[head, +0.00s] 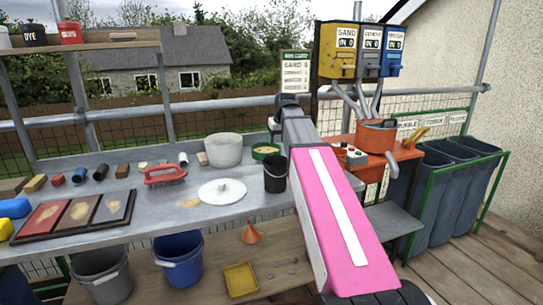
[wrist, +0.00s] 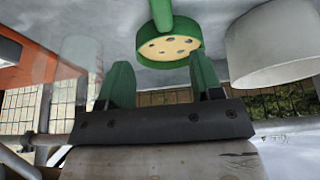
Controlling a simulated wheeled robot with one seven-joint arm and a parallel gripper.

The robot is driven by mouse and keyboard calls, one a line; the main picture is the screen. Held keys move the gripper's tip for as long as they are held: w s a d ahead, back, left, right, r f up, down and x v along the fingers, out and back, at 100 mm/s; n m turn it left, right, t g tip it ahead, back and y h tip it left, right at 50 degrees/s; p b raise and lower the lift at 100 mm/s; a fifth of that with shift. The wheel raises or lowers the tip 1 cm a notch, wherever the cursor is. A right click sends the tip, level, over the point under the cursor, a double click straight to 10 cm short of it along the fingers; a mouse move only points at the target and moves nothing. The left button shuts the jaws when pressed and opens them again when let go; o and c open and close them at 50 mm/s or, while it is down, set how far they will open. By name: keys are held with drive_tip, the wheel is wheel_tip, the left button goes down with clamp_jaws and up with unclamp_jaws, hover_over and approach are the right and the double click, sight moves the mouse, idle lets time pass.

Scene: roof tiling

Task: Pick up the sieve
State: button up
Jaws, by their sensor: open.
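The sieve (head: 265,149) is a shallow round pan with a green rim and a tan inside, on the grey bench beside a pale tub. In the wrist view the sieve (wrist: 170,50) shows several dark spots on its tan face, and its green handle runs to the top edge. My gripper (wrist: 162,82) is open, with two green fingers apart and nothing between them. The sieve lies beyond the fingertips, roughly in line with the gap, and appears apart from them. In the head view my arm hides most of my gripper.
The pale tub (head: 223,150) stands close left of the sieve and a black bucket (head: 275,175) stands in front of it. A white round lid (head: 222,191) and a red brush (head: 165,175) lie on the bench. An orange mixer (head: 376,135) stands at right.

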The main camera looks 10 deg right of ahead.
drive_tip(key=x, duration=0.4)
drive_tip(key=shift+w+f, duration=0.1)
drive_tip(key=shift+f, duration=0.1)
drive_tip(key=shift+a+x, duration=0.15)
drive_tip(key=shift+x, duration=1.25)
drive_tip(key=shift+a+x, duration=0.1)
drive_tip(key=shift+x, duration=1.3)
drive_tip(key=shift+f, duration=0.3)
drive_tip(key=c, duration=1)
